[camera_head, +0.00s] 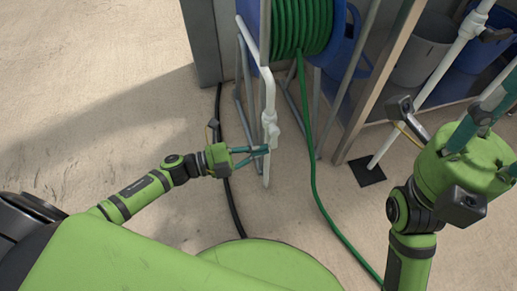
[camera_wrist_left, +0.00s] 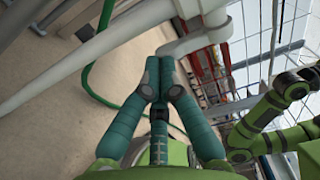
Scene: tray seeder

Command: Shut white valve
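The white valve (camera_head: 270,122) sits on the upright white pipe (camera_head: 268,90) in front of the hose reel. In the left wrist view the white valve (camera_wrist_left: 195,42) lies just past the fingertips. My left gripper (camera_head: 264,150) is at the pipe, just below the valve body. In the left wrist view its teal fingertips (camera_wrist_left: 160,72) are together, with nothing clearly seen between them. Whether they touch the valve cannot be told. My right gripper (camera_head: 490,110) is raised at the right, its teal fingers spread apart; its fingertips are partly out of frame.
A green hose (camera_head: 314,170) hangs from the blue reel (camera_head: 345,30) and trails along the floor. A black hose (camera_head: 228,190) runs behind my left gripper. A second white pipe (camera_head: 420,100) with a dark-handled valve stands at the right. Open floor (camera_head: 90,90) lies at the left.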

